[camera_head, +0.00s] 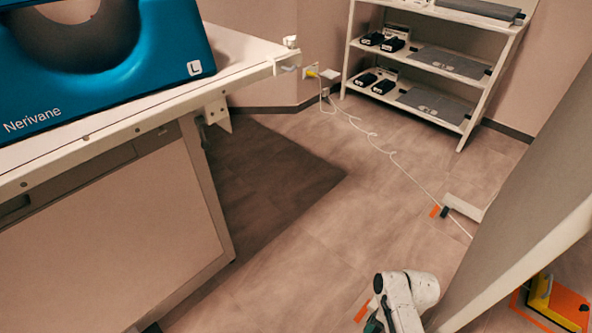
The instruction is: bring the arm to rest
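A white jointed arm link, which looks like part of my own arm (405,293), shows at the bottom edge, right of centre. It is bent, and a dark piece sits at its lower left. The rest of the arm runs out of the picture below. My gripper's fingers do not show, so whether they hold anything is hidden.
A shelf rack (440,62) stands at the back. A cable (380,147) crosses the floor. A large slanted panel (530,190) fills the right.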

